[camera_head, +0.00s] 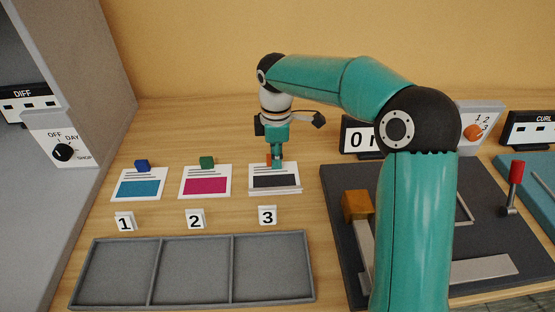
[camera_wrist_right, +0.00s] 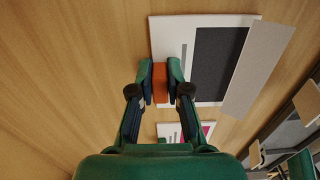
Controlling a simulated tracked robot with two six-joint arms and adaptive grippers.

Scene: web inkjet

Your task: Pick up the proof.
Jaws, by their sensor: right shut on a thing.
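Three proofs lie in a row on the wooden table: a blue one (camera_head: 139,188), a magenta one (camera_head: 205,185) and a black one (camera_head: 274,181). The first has a blue block (camera_head: 142,165) at its top edge, the second a green block (camera_head: 207,162). My right gripper (camera_head: 275,163) points down at the top edge of the black proof. In the right wrist view its fingers (camera_wrist_right: 160,82) are shut on an orange block (camera_wrist_right: 160,84) at the edge of the black proof (camera_wrist_right: 218,65). I cannot tell whether this proof is off the table. My left gripper is not in view.
A grey three-compartment tray (camera_head: 233,270) lies in front, empty, behind it number tags 1 (camera_head: 125,222), 2 (camera_head: 195,218) and 3 (camera_head: 267,215). A grey machine (camera_head: 60,60) stands left.

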